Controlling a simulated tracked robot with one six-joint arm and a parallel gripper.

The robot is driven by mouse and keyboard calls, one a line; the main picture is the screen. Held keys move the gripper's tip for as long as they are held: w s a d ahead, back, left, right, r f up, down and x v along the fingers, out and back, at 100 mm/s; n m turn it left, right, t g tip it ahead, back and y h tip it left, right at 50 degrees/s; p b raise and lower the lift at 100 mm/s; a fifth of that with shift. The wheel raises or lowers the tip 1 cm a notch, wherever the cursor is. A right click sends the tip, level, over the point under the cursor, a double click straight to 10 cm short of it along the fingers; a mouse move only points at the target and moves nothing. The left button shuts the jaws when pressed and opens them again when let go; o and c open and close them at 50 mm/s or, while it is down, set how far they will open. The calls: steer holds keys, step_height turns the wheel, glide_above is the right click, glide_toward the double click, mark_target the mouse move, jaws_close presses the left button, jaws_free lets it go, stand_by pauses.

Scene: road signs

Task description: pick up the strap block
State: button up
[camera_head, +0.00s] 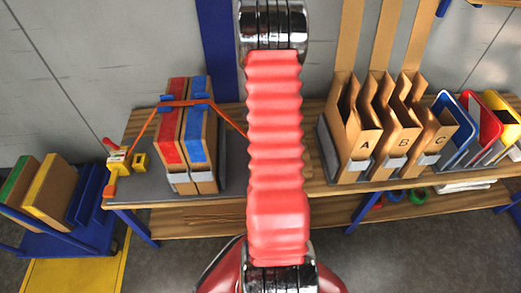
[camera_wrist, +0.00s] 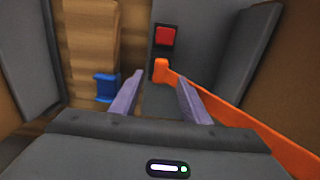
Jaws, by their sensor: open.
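An orange block (camera_wrist: 161,68) sits at the end of an orange strap (camera_wrist: 235,117) in the wrist view; I take it as the strap block. It shows between and just beyond my gripper's (camera_wrist: 160,78) two grey-purple fingertips. The fingers are apart with nothing held between them. I cannot tell the depth left between fingers and block. In the head view, the orange strap (camera_head: 186,102) runs over two upright cartons (camera_head: 185,140) with red and blue faces. Its right end goes behind my red arm, which also hides my gripper there.
The wrist view shows a dark panel with a red square (camera_wrist: 165,35), a blue piece (camera_wrist: 106,87) and dark walls on both sides. A yellow-and-red device (camera_head: 119,160) stands at the bench's left end. Lettered cardboard holders (camera_head: 402,140) stand on the right.

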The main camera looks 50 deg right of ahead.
steer(key=shift+f, duration=0.3)
steer(key=shift+f, duration=2.65)
steer(key=shift+c, duration=0.4)
jaws_close()
